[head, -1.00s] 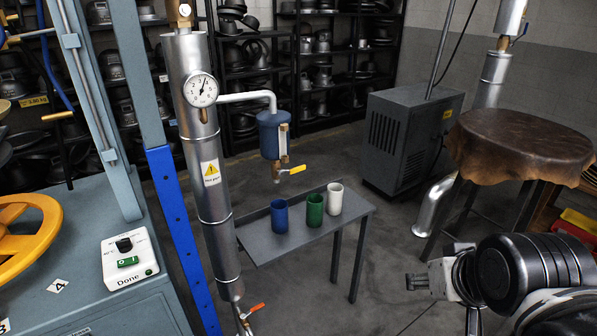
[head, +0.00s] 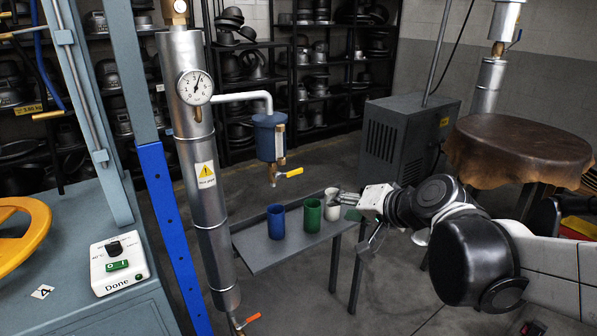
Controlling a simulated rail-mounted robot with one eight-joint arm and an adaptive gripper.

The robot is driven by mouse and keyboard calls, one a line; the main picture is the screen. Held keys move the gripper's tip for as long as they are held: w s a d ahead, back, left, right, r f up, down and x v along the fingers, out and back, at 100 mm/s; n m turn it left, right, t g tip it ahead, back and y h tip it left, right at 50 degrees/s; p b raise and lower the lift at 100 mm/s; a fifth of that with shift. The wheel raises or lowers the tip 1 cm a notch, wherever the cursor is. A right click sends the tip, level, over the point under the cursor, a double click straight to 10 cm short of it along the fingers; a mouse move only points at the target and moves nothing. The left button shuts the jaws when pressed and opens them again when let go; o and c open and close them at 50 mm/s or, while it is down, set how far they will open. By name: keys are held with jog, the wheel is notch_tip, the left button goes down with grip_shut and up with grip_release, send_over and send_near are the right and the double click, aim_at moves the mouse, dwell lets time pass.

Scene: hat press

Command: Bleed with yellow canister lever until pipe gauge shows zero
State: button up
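The blue canister (head: 265,140) hangs from a white pipe off the silver vertical pipe (head: 198,160). Its yellow lever (head: 292,173) points out to the right, nearly level, at the valve below the canister. The round pipe gauge (head: 195,87) has its needle pointing up and slightly right; the exact reading is too small to tell. My gripper (head: 342,198) is below and right of the yellow lever, apart from it. It overlaps the white cup (head: 330,208) in the picture; contact cannot be told. Its finger opening is unclear.
Blue (head: 276,222) and green (head: 312,214) cups stand beside the white one on a small grey table (head: 262,256). An orange-red lever (head: 252,318) sits low on the pipe. A leather-topped round table (head: 520,145) and grey cabinet (head: 405,130) stand to the right.

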jog(key=w+a+f+m+t+y+b, duration=0.1)
jog(key=w+a+m, duration=0.1)
jog(key=w, duration=0.3)
jog(key=w+a+f+m+t+y+b, duration=0.1)
jog(key=w+a+f+y, duration=0.1)
jog(key=w, duration=0.3)
jog(key=m+t+b, duration=0.2)
jog(key=m+t, duration=0.1)
jog(key=m, duration=0.1)
send_near(295, 173)
jog(key=shift+y, duration=0.4)
jog(key=b+x, duration=0.1)
jog(key=x, duration=0.6)
jog(key=b+x, duration=0.1)
jog(key=x, duration=0.2)
jog(key=shift+w+f+b, duration=0.25)
jog(key=shift+w+b, duration=0.1)
jog(key=shift+w, duration=0.05)
jog(key=shift+d, duration=0.1)
grip_shut()
